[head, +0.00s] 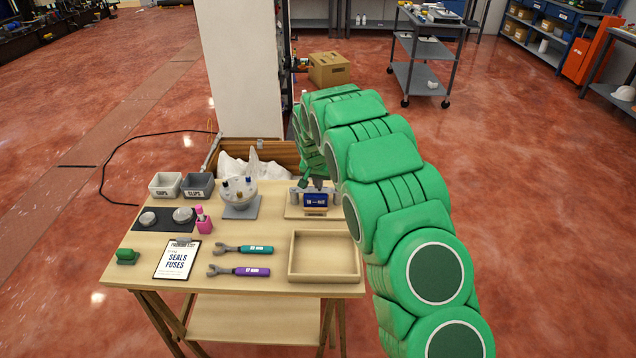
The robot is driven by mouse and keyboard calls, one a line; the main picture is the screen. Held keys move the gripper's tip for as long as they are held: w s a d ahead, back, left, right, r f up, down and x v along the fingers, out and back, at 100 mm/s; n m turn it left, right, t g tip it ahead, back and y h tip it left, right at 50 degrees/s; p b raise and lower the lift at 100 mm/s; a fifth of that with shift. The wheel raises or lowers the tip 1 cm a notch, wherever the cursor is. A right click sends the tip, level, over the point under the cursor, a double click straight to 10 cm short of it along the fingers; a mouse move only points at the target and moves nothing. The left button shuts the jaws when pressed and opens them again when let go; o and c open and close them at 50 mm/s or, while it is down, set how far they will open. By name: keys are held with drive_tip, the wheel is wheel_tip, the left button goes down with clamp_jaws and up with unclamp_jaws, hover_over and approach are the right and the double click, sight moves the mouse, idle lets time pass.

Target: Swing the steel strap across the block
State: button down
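A blue block (315,200) with a white label sits on a small wooden base (294,212) at the back right of the table. Grey metal parts (296,197) stand at the block's left, and more grey shows at its right. I cannot tell which of this is the steel strap or how it lies across the block. My green arm comes in from the right and reaches down behind the block. My gripper (304,184) is small and dark just above the block's left end. Its fingers are too small to tell whether they are open, or touching anything.
On the wooden table (225,281) are an empty wooden tray (325,278), two wrenches (250,249) (247,271), a clipboard (177,260), a pink bottle (203,222), a round fixture (238,193) and two bins (165,184) (198,186). A white pillar (238,70) stands behind.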

drive_tip(key=s+a+r, duration=0.1)
drive_tip(key=s+r, duration=0.6)
drive_tip(key=r, duration=0.4)
drive_tip(key=s+d+r+g, duration=0.1)
drive_tip(key=s+d+r, duration=0.35)
drive_tip(key=s, duration=0.25)
drive_tip(key=s+d+r+n+g, duration=0.1)
drive_tip(key=s+d+r, duration=0.2)
drive_tip(key=s+d, duration=0.35)
drive_tip(key=s+d+r, duration=0.4)
drive_tip(key=s+d, duration=0.1)
drive_tip(key=s, duration=0.3)
drive_tip(key=s+d+n+g, duration=0.1)
drive_tip(key=s+g, duration=0.2)
drive_tip(key=s, duration=2.8)
drive_tip(key=shift+d+r+n+y, duration=0.3)
drive_tip(key=shift+r+y, duration=0.05)
drive_tip(key=shift+y, duration=0.05)
